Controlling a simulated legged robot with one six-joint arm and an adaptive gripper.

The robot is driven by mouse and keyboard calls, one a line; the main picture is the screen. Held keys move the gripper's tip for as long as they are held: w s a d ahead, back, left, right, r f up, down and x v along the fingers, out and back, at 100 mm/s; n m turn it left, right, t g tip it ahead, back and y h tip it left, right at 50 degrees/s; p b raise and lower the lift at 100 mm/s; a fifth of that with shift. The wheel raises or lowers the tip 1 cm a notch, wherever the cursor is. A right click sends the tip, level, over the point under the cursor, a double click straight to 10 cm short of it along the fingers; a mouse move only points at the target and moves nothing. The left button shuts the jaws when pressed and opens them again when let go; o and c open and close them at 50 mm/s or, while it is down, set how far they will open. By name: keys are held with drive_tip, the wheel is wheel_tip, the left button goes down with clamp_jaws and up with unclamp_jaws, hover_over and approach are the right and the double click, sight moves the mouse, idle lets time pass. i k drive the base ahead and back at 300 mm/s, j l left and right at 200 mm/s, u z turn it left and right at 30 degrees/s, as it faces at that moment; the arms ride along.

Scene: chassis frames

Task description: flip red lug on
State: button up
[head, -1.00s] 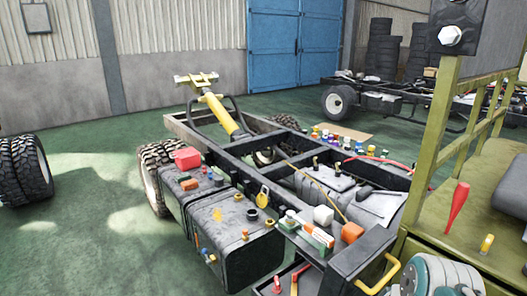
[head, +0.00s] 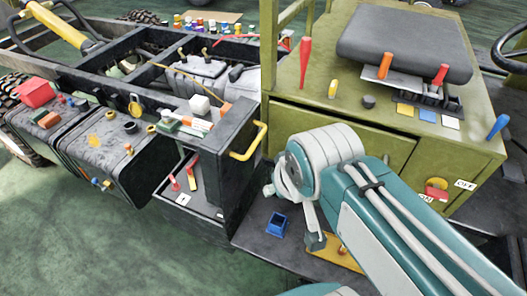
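A red lug (head: 436,189) sits on a yellow mount on the front of the olive-green cabinet (head: 340,132), low at the right. A white plate reading OFF (head: 465,184) is to its right. Another small white plate (head: 426,198), partly hidden by the lug, is at its lower left; its lettering is hard to read. My teal and white arm reaches in from the lower right, in front of the cabinet. My gripper (head: 301,213) hangs at the arm's end, left of the lug and well apart from it. Its fingers are too small and partly hidden to judge their opening.
On the cabinet top are a dark cushion (head: 405,45), a red tapered tool (head: 304,64) and several small items. A yellow handle (head: 250,142) sticks out at the chassis end. A blue open box (head: 276,225) stands on a low dark shelf. Green floor at lower left is clear.

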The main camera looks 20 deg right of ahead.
sight(192, 183)
drive_tip(key=i+j+z, duration=0.25)
drive_tip(key=j, duration=0.65)
drive_tip(key=j+z, duration=0.25)
drive_tip(key=j, duration=0.6)
drive_tip(key=i+j+u, duration=0.1)
drive_tip(key=i+j, duration=0.15)
drive_tip(key=i, duration=0.25)
